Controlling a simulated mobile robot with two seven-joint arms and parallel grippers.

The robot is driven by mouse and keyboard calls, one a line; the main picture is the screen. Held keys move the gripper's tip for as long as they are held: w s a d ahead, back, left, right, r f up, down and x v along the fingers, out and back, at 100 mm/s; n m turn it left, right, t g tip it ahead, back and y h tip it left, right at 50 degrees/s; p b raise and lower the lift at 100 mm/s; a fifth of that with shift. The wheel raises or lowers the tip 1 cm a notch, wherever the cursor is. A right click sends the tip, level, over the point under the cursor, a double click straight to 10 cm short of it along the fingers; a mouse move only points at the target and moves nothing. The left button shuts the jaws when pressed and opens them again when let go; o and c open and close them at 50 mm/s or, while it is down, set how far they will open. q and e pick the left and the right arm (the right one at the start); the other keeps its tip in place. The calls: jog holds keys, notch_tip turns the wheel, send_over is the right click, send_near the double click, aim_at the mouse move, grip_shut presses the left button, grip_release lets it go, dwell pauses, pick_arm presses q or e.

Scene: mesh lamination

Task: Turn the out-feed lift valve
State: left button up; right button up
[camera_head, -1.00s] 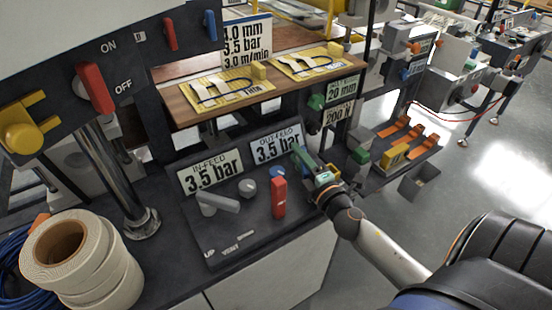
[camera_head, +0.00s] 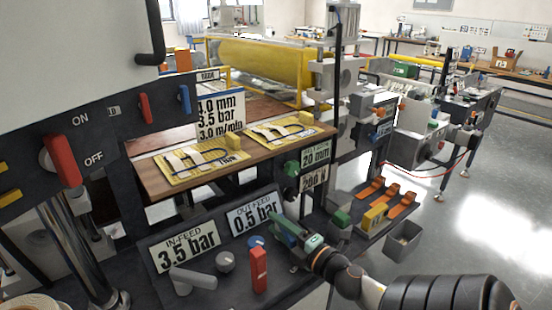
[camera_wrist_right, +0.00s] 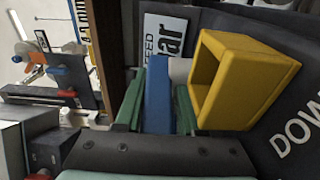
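The dark sloping valve panel (camera_head: 215,285) carries an IN-FEED sign reading 3.5 bar and an OUT-FEED sign (camera_head: 252,217) reading 0.5 bar. A grey lever (camera_head: 195,280), a grey knob (camera_head: 225,262), a blue knob (camera_head: 256,242) and an upright red lever (camera_head: 259,270) stand on it. My right gripper (camera_head: 279,228) is at the panel's right end, below the OUT-FEED sign, and hides what is beneath it. In the right wrist view its green fingers (camera_wrist_right: 158,110) closely flank a blue bar (camera_wrist_right: 158,92). I cannot tell which control this is. My left gripper is not in view.
In the right wrist view a hollow yellow block (camera_wrist_right: 240,82) is close beside the fingers, near the DOWN lettering. A wooden shelf (camera_head: 150,175) with yellow plates overhangs the panel. A grey bin (camera_head: 403,238) and orange clips stand to the right.

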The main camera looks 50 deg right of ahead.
jog(key=o, duration=0.4)
jog(key=s, duration=0.4)
jog(key=s+a+b, duration=0.1)
jog(key=s, duration=0.3)
jog(key=s+a+b, duration=0.1)
jog(key=s, duration=0.3)
jog(key=shift+s, duration=0.2)
